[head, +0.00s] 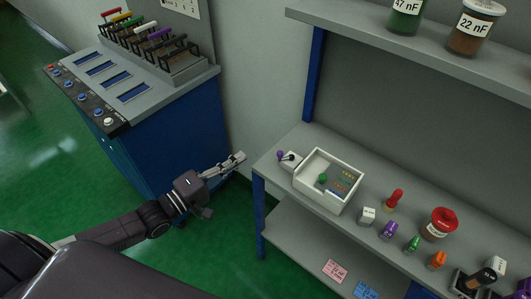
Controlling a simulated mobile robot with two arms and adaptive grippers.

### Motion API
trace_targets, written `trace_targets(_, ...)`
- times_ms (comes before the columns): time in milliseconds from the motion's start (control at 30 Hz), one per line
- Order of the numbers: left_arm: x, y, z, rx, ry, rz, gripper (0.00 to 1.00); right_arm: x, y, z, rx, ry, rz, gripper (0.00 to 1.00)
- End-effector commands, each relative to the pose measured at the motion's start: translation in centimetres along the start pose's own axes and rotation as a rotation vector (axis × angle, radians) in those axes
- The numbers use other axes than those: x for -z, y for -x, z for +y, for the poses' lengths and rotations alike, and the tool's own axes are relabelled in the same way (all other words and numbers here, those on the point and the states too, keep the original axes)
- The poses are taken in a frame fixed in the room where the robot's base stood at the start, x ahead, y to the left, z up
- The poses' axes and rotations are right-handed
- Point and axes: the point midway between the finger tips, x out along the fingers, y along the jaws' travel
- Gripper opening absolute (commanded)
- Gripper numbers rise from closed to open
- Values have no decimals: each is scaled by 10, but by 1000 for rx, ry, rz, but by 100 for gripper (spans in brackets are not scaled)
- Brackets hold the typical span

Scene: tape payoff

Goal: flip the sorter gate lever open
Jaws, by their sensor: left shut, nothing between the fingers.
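A small white block with a dark lever arm and a purple knob (280,155) sits at the left end of the bench, against the white open box (328,180). It looks like the gate lever; its exact angle is too small to tell. The box holds a green knob and small coloured pieces. My left gripper (240,158) is shut and empty. It is left of the purple knob, with a visible gap, off the bench's left end. My right gripper is not in view.
The grey bench (300,143) has a blue frame and lower shelf. A blue cabinet (178,135) with a row of coloured-handled levers (150,40) stands left. An upper shelf (400,45) overhangs the bench.

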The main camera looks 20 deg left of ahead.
Motion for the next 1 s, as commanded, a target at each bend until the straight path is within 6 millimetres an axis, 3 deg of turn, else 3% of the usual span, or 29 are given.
trace_targets(167, 0, -17, -2, -4, -1, 0, 0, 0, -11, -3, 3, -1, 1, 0)
trace_targets(633, 0, -100, -3, -4, -3, 1, 0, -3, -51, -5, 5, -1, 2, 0)
trace_targets(733, -14, -95, 1, 2, 4, 0, 0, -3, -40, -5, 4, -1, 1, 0)
trace_targets(1000, -36, -87, 0, 1, 0, 1, 0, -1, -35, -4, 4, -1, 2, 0)
